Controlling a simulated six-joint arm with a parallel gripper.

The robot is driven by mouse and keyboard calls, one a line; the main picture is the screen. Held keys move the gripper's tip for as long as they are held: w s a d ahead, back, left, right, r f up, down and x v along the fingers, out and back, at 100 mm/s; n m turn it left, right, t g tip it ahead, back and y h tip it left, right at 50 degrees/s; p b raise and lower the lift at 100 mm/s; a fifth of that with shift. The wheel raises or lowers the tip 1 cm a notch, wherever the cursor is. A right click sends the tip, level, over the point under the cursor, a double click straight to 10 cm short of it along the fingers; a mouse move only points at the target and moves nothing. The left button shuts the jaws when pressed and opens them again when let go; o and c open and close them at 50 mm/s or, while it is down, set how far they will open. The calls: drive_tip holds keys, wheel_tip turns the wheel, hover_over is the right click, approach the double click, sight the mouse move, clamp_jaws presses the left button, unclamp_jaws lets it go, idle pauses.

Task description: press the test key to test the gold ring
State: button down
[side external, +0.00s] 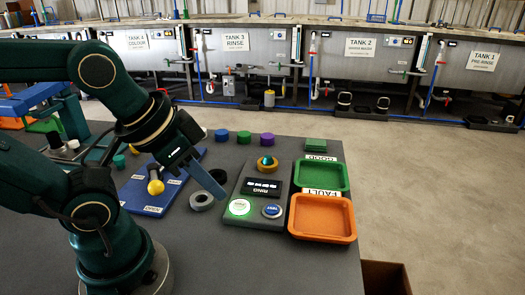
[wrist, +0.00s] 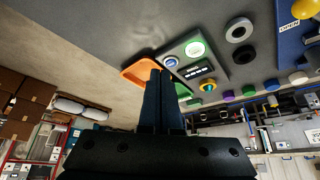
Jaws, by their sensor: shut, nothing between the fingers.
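The gold ring (side external: 267,168) sits at the far end of the grey test panel (side external: 228,192), around a teal centre; it also shows in the wrist view (wrist: 208,87). The panel has a dark display (side external: 261,187). At its near end are a blue key (side external: 272,210), whose small lettering looks like TEST, and a white key with a green glow (side external: 239,207). My gripper (side external: 219,193) is shut and empty, its tips above the panel's left side in the side view. In the wrist view my fingers (wrist: 160,74) point toward the blue key (wrist: 170,61).
A green tray (side external: 345,177) and an orange tray (side external: 352,224) lie right of the panel. Two loose rings, grey (side external: 202,201) and dark (side external: 219,175), lie to its left. Blue, green and purple pieces (side external: 244,137) stand behind. A blue board (side external: 150,208) holds a yellow ball (side external: 155,187).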

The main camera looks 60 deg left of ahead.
drive_tip(key=m+t+y, duration=0.3)
drive_tip(key=m+y, duration=0.1)
drive_tip(key=m, duration=1.8)
hover_over(271, 213)
wheel_tip(271, 213, down, 2)
drive_tip(key=f, duration=0.1)
drive_tip(key=shift+r, duration=0.25)
drive_tip(key=shift+f, duration=4.4)
